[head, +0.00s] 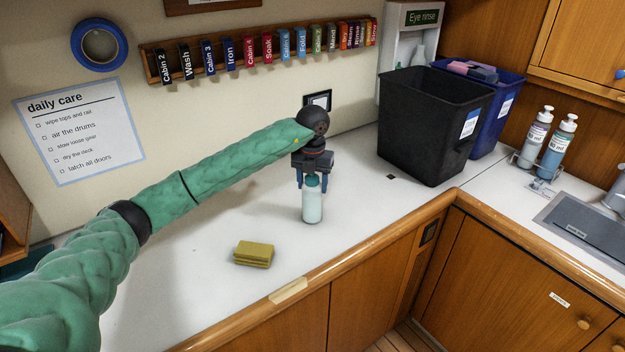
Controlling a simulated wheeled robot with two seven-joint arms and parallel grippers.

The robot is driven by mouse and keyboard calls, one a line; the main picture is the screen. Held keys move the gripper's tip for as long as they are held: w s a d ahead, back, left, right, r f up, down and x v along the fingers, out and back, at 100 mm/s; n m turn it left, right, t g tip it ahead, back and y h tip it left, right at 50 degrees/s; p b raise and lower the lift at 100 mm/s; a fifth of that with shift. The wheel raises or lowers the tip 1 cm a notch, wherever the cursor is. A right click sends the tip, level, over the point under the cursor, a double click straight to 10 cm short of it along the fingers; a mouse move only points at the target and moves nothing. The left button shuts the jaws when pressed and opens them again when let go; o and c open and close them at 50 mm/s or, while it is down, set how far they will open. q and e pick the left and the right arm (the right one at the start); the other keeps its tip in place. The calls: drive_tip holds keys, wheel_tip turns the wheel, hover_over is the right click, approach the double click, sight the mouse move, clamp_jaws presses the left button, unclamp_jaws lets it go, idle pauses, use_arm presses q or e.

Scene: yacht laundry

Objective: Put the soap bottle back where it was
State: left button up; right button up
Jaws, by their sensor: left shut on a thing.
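A pale soap bottle with a teal top (312,208) is upright over the white counter at the middle of the head view. My left gripper (313,184) points down from above and is shut on the bottle's upper part. The bottle's base looks at or very close to the counter; I cannot tell whether it touches. The fingers partly hide the bottle's top. My right gripper is not in view.
A yellow sponge (253,254) lies left of the bottle. A black bin (428,130) and a blue bin (497,125) stand to the right. Two pump bottles (546,140) stand in a rack by the sink (585,222). The wooden counter edge (345,252) runs in front.

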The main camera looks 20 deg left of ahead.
use_arm(q)
drive_tip(key=shift+f, duration=0.1)
drive_tip(key=o, duration=1.4)
drive_tip(key=shift+o, duration=0.4)
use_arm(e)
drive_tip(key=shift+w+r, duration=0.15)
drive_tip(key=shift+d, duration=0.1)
use_arm(q)
drive_tip(key=shift+r, duration=0.2)
drive_tip(key=shift+r+b, duration=0.2)
drive_tip(key=shift+b, duration=0.1)
drive_tip(key=shift+r, duration=0.35)
wheel_tip(320, 180, up, 9)
drive_tip(key=b, duration=0.4)
drive_tip(key=shift+r+b, duration=0.15)
drive_tip(key=shift+b, duration=0.2)
drive_tip(key=shift+r, duration=0.7)
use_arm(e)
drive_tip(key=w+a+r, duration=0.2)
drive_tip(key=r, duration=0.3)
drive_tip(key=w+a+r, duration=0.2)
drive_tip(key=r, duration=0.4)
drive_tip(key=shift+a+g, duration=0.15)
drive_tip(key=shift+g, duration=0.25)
